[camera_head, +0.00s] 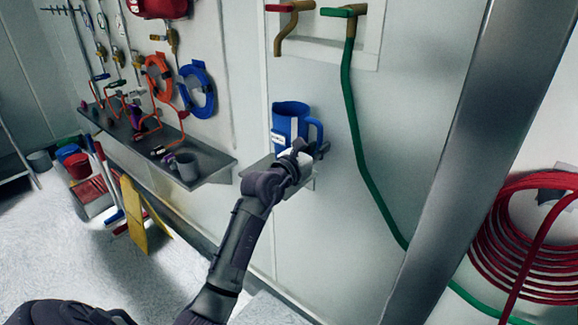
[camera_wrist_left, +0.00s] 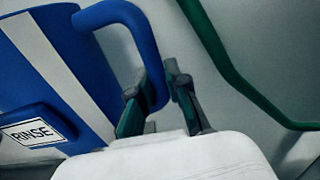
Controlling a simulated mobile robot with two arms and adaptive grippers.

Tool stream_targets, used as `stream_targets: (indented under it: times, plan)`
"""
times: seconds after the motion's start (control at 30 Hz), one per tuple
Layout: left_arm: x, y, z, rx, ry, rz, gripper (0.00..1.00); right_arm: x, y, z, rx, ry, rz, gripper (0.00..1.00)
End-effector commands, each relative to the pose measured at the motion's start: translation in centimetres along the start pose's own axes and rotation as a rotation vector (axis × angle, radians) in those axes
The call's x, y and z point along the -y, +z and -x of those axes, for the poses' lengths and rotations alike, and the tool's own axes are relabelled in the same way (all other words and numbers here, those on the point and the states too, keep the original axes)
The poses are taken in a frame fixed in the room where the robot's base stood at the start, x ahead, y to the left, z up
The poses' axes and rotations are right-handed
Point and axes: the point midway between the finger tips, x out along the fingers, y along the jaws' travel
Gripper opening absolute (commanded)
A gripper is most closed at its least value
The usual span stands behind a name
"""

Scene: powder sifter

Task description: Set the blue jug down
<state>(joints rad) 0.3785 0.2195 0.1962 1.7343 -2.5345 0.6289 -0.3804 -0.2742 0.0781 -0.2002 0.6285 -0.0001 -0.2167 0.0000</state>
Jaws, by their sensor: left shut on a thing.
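The blue jug (camera_head: 284,122) is upright at the small wall shelf (camera_head: 258,173); I cannot tell whether its base touches the shelf, since my gripper hides it. In the left wrist view the jug (camera_wrist_left: 60,65) fills the left side, with a white stripe and a "RINSE" label. My left gripper (camera_head: 305,150) is at the jug's lower right, on the handle side. In the wrist view its fingers (camera_wrist_left: 158,98) are on either side of the lower part of the blue handle, shut on it. My right gripper is not in view.
Two wall taps are above the jug, and a green hose (camera_head: 350,120) hangs just right of it. A longer shelf (camera_head: 215,165) with cups and small items is to the left. A metal post (camera_head: 445,160) and a red hose coil (camera_head: 530,240) are to the right.

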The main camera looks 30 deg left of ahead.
Motion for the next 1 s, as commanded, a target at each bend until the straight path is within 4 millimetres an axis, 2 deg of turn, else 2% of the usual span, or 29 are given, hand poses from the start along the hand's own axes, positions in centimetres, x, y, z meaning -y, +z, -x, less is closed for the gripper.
stream_targets:
  times: [0.03, 0.2, 0.3, 0.4, 0.57, 0.67, 0.8, 1.0]
  plan:
    - [-1.4, -0.8, 0.0, -0.007, 0.005, -0.006, 0.00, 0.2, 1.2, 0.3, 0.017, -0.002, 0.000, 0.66]
    - [-5.5, -3.2, 0.0, -0.005, 0.006, -0.005, 0.00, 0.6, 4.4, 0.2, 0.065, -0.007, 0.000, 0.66]
    - [-7.5, -4.6, -0.1, -0.004, 0.005, -0.004, 0.00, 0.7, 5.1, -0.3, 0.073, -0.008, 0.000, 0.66]
    - [-8.8, -5.5, -0.2, -0.001, 0.003, -0.001, 0.00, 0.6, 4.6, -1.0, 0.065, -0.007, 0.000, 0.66]
    - [-9.8, -6.0, -0.2, 0.001, 0.003, 0.000, 0.00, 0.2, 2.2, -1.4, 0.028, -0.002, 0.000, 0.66]
    - [-9.8, -7.3, -0.2, -0.002, 0.002, 0.002, 0.00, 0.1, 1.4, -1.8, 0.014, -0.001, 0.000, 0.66]
    - [-9.8, -9.3, -0.2, -0.001, 0.002, 0.003, 0.00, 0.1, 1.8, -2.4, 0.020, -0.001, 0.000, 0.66]
    - [-9.8, -9.8, -0.2, 0.001, 0.002, 0.000, 0.00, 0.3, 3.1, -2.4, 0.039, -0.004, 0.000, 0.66]
